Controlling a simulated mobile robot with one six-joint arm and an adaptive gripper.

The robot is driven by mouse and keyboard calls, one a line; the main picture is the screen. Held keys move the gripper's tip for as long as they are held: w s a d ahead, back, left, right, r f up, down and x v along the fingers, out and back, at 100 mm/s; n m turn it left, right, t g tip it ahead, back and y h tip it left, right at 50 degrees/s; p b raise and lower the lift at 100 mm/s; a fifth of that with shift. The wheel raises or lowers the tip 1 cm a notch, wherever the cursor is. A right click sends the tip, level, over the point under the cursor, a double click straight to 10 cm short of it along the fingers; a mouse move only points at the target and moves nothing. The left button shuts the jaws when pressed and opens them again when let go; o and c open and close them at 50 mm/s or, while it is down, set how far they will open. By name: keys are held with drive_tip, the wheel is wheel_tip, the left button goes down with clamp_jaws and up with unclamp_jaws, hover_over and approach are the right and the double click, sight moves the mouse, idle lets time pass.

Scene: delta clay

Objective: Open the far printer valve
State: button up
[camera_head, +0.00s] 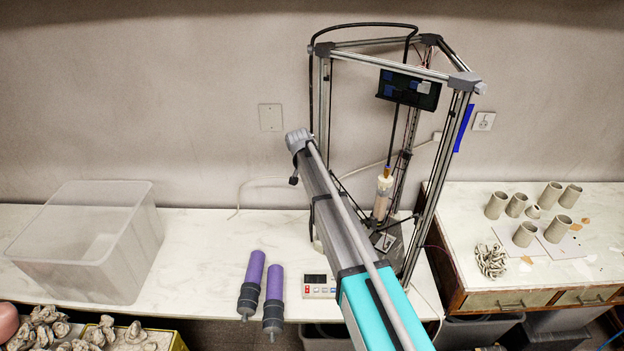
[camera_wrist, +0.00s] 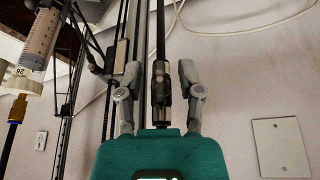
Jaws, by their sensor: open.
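My gripper (camera_wrist: 160,75) is open in the wrist view, its two grey fingers spread on either side of a dark upright hose (camera_wrist: 161,25). A dark fitting (camera_wrist: 162,88) on that line, probably the valve, shows between the fingers. I see no clear contact, and its handle position cannot be told. In the head view the delta printer (camera_head: 464,85) stands against the wall, with a black hose (camera_head: 311,85) down its left column.
The extruder (camera_head: 383,195) hangs inside the printer frame; its syringe also shows in the wrist view (camera_wrist: 42,40). Two purple cartridges (camera_head: 254,268) (camera_head: 274,285) lie near a small control box (camera_head: 318,286). A clear bin (camera_head: 75,265) stands left. Clay cups (camera_head: 524,234) stand right.

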drive_tip(key=shift+y, duration=0.3)
